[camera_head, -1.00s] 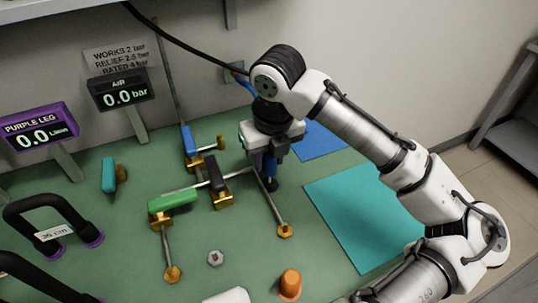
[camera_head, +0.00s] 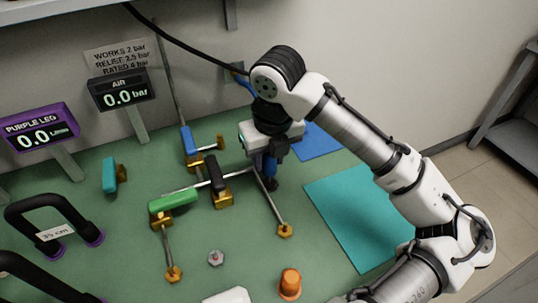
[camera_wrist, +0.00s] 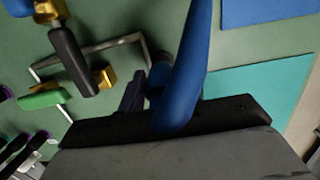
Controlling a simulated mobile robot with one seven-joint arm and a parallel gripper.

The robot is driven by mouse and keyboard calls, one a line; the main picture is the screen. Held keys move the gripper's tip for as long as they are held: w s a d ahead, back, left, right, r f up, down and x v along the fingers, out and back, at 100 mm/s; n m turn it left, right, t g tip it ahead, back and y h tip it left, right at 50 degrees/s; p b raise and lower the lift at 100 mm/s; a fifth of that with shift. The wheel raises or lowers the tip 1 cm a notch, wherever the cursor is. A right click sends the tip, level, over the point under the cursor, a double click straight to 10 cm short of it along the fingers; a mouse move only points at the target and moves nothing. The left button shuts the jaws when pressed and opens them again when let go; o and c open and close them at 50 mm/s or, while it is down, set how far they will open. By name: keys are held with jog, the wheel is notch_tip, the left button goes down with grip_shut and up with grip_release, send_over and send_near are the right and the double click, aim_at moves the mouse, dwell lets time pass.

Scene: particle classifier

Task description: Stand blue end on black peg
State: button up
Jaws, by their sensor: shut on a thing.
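A small black piece (camera_head: 271,184), apparently the black peg, shows directly under the blue end in the head view. I cannot tell whether they touch or how far the blue end sits over it. The wrist view hides the peg.
Close on the left are valves with black (camera_head: 214,172), green (camera_head: 172,201) and blue (camera_head: 188,140) handles, joined by grey pipes. A teal mat (camera_head: 360,215) and a blue mat (camera_head: 318,140) lie clear to the right. An orange cap (camera_head: 290,282) stands in front.

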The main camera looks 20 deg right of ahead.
aim_at(269, 181)
jog(key=shift+f+b, duration=1.4)
jog(key=shift+f, duration=0.4)
jog(key=o, duration=1.1)
jog(key=shift+c, duration=0.2)
notch_tip(269, 181, up, 14)
jog(key=s+p, duration=0.1)
jog(key=s, duration=0.1)
jog(key=shift+p, duration=0.3)
jog(key=shift+s+f, duration=0.1)
jog(key=shift+f, duration=0.05)
